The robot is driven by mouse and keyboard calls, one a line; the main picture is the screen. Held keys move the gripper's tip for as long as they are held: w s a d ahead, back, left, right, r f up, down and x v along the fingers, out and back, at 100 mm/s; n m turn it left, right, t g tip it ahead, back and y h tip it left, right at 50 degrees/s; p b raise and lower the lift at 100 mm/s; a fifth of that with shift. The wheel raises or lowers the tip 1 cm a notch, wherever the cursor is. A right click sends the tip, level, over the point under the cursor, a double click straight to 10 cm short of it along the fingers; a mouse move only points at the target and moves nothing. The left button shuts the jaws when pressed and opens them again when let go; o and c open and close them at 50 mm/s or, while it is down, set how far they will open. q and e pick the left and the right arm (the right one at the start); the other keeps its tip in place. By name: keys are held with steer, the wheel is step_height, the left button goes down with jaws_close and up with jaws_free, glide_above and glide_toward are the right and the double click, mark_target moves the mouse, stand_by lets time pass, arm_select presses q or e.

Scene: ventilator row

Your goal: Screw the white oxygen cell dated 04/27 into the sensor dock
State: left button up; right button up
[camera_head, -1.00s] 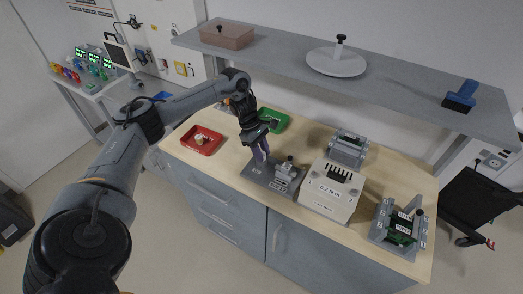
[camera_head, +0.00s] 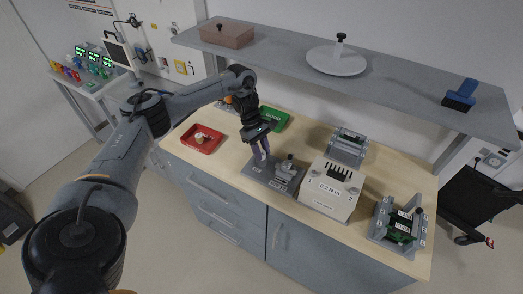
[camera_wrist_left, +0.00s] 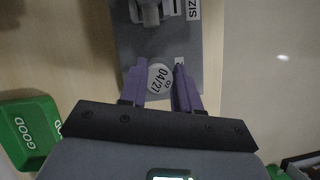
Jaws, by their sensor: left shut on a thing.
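My left gripper (camera_head: 262,153) reaches down over the left part of a grey base plate (camera_head: 254,172); its purple fingers point downward. In the left wrist view, the gripper (camera_wrist_left: 160,82) is shut on the round white oxygen cell (camera_wrist_left: 160,75), whose face reads 04/27. The grey plate (camera_wrist_left: 203,50) lies under the cell; whether the cell touches a dock socket there is hidden. A grey clamp-like fixture (camera_head: 286,172) stands on the plate's right part. My right gripper is not in view.
A red tray (camera_head: 188,146) holding a small round pale item lies left of the plate. A green tray (camera_head: 281,117), labelled GOOD in the wrist view, lies behind. A white 0.2 N m box (camera_head: 325,195) stands close on the right. A grey shelf (camera_head: 400,85) hangs above.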

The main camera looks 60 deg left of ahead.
arm_select(q)
steer(key=o, duration=0.9)
steer(key=shift+o, duration=0.2)
steer(key=shift+s+n+t, duration=0.15)
steer(key=shift+n+t, duration=0.25)
steer(key=shift+n, duration=0.8)
steer(key=n+t+y, duration=0.1)
steer(key=n, duration=0.2)
steer(key=n+t+y, duration=0.1)
steer(key=n, duration=0.2)
steer(key=shift+n, duration=0.3)
